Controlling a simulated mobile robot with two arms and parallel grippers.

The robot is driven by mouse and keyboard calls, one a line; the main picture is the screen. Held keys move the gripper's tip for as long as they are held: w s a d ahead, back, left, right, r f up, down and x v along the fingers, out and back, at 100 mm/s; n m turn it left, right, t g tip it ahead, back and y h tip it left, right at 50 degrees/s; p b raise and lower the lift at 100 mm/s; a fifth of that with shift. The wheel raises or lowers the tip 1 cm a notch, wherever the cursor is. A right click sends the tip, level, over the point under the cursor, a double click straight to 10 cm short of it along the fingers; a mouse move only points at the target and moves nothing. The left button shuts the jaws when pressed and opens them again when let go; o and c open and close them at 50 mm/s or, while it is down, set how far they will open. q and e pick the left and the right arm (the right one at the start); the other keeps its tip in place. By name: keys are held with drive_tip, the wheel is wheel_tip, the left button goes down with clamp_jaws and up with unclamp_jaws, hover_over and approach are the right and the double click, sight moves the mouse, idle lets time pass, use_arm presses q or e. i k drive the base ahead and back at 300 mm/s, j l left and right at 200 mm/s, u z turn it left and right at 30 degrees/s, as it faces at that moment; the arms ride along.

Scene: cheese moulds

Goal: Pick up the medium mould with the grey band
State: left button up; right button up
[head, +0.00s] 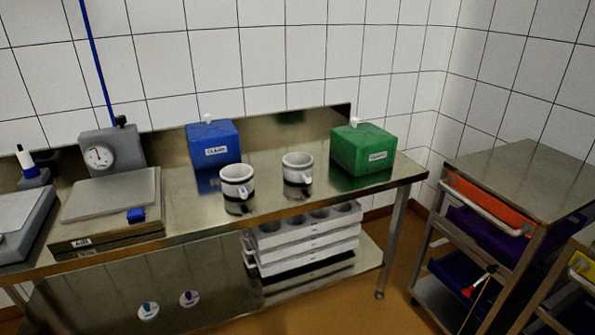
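Two white mould-like cups with side handles stand upright on the steel table. The left cup (234,176) has a dark band low on its wall. The right cup (296,162), slightly farther back, also shows a darker band near its base. I cannot tell which band is grey, or their sizes for certain. Neither gripper is in view.
On the steel table (190,205) are a blue box (204,136), a green box (357,138) and a dial scale (97,155). Stacked white trays (306,254) sit below. A steel cart (525,175) with coloured drawers stands right. The table around the cups is clear.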

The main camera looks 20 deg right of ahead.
sight(300, 170)
drive_tip(key=i+l+u, duration=0.15)
drive_tip(key=l, duration=0.2)
drive_tip(key=i+l+u, duration=0.2)
drive_tip(key=l, duration=0.15)
drive_tip(key=l+u, duration=0.15)
drive_tip(key=l, duration=0.25)
drive_tip(key=i+l+u, duration=0.2)
drive_tip(key=l, duration=0.2)
drive_tip(key=k, duration=0.1)
